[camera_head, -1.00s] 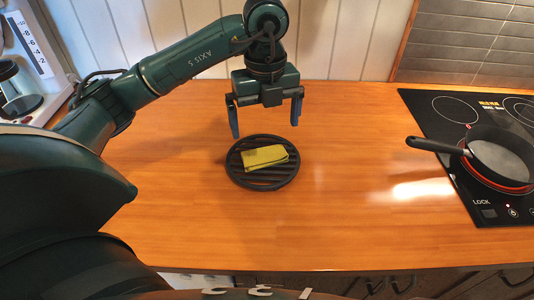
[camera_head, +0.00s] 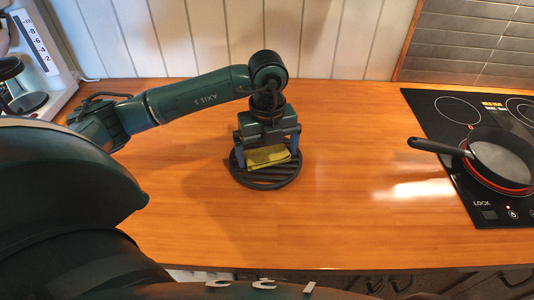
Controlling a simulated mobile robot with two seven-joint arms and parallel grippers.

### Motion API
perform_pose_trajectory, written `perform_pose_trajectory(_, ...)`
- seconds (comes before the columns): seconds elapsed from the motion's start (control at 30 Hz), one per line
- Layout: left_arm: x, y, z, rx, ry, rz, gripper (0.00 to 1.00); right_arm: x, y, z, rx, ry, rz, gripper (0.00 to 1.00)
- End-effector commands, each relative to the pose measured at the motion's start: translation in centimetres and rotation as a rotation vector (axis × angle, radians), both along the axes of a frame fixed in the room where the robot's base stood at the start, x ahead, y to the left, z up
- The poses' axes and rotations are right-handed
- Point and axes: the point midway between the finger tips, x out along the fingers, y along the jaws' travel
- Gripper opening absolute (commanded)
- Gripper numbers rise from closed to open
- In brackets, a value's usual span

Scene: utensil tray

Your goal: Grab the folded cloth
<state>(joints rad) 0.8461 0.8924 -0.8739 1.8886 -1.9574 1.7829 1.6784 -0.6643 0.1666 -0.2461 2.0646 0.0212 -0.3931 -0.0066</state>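The folded cloth (camera_head: 268,158) is yellow-green and lies on a round black slatted trivet (camera_head: 265,184) on the wooden counter. My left gripper (camera_head: 267,157) is lowered over the cloth, pointing down. Its two blue fingers are spread, one at the cloth's left end and one at its right end. The fingers look open around the cloth; whether they touch it I cannot tell. The gripper body hides the cloth's far edge. My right gripper is not in view.
A black cooktop (camera_head: 452,112) with a dark pan (camera_head: 497,160) is at the right, the pan's handle pointing left over the counter. A coffee maker (camera_head: 25,85) stands at the far left. The counter (camera_head: 345,160) between trivet and cooktop is clear.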

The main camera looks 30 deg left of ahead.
Motion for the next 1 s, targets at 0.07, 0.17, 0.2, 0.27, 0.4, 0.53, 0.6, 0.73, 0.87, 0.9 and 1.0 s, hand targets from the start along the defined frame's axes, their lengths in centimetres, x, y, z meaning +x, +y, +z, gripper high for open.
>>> perform_pose_trajectory(0.07, 0.0, 0.0, 0.0, 0.000, 0.000, 0.000, 0.92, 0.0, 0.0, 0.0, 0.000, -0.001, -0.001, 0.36)
perform_pose_trajectory(0.17, 0.0, 0.0, 0.0, 0.000, 0.000, 0.000, 0.84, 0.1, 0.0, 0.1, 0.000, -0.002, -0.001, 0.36)
perform_pose_trajectory(0.2, 0.0, 0.0, 0.0, 0.000, 0.000, 0.000, 0.80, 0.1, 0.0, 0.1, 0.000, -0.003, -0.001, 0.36)
perform_pose_trajectory(0.27, 0.0, 0.0, 0.1, 0.000, 0.000, 0.000, 0.75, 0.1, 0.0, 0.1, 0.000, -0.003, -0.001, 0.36)
perform_pose_trajectory(0.4, 0.0, 0.0, 0.1, -0.001, -0.001, 0.000, 0.69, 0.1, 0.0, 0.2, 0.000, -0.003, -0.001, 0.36)
perform_pose_trajectory(0.53, 0.0, 0.0, 0.1, -0.001, -0.001, 0.000, 0.69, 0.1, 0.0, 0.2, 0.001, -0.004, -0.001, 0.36)
perform_pose_trajectory(0.6, 0.1, 0.0, 0.4, -0.001, -0.002, 0.000, 0.69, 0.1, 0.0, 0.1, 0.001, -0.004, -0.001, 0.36)
perform_pose_trajectory(0.73, 0.1, 0.0, 1.9, -0.002, -0.005, -0.001, 0.69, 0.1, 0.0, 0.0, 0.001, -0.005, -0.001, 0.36)
perform_pose_trajectory(0.87, 0.2, 0.0, 4.6, -0.001, -0.007, 0.000, 0.69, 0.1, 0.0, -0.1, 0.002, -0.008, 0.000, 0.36)
perform_pose_trajectory(0.9, 0.1, 0.0, 5.5, 0.000, -0.006, -0.001, 0.69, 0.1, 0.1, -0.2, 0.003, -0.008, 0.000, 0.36)
perform_pose_trajectory(1.0, 0.1, 0.0, 7.4, -0.001, -0.006, -0.001, 0.69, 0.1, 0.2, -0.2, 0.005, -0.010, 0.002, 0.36)
